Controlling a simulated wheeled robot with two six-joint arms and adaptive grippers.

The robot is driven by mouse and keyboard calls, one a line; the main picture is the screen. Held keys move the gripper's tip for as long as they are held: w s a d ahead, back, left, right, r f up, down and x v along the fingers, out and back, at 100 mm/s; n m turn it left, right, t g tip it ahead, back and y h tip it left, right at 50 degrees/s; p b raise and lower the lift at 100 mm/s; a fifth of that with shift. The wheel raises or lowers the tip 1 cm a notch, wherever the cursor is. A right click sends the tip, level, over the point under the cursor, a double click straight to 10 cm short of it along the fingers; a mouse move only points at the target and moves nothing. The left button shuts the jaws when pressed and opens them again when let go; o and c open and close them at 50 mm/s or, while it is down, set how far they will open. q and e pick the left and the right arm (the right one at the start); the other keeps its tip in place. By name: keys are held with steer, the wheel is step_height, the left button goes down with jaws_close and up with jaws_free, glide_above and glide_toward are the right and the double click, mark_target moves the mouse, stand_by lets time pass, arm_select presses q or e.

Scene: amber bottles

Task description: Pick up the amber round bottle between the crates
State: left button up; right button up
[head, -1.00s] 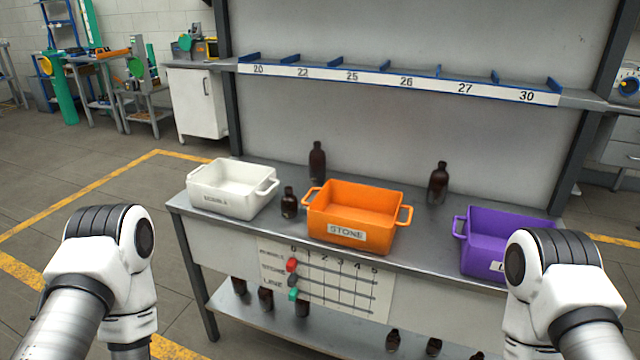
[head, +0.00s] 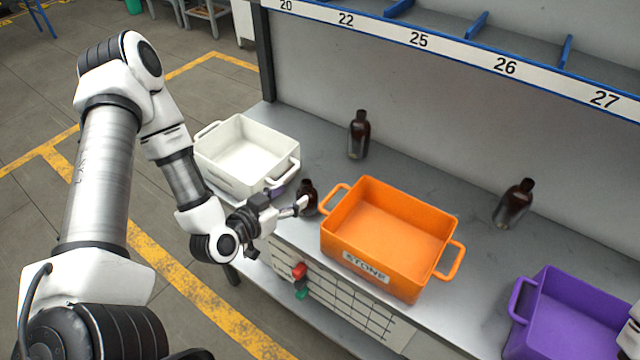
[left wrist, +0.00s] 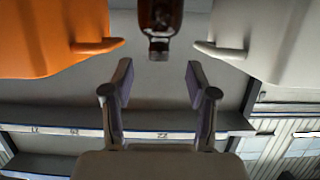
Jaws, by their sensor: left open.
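The amber round bottle (head: 309,193) is small and dark brown and stands upright on the grey bench between the white crate (head: 232,178) and the orange crate (head: 352,240). My left gripper (head: 288,199) is open and empty at the near side of this bottle, with one fingertip in front of it in the head view. In the left wrist view the picture is upside down; the bottle (left wrist: 160,18) is at the top middle, just beyond the gap between the spread fingers (left wrist: 160,82). Whether a finger touches it I cannot tell. My right gripper is out of view.
The orange crate's handle (head: 334,197) is close to the bottle's right, the white crate's handle (head: 283,178) to its left. Taller dark bottles stand behind (head: 358,136) and at right (head: 513,205). A purple crate (head: 562,318) is at lower right. A numbered shelf (head: 462,52) hangs above.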

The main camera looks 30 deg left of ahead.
mark_target(303, 188)
arm_select(q)
steer(key=x, duration=0.7)
steer(key=shift+p, duration=0.3)
jaws_close()
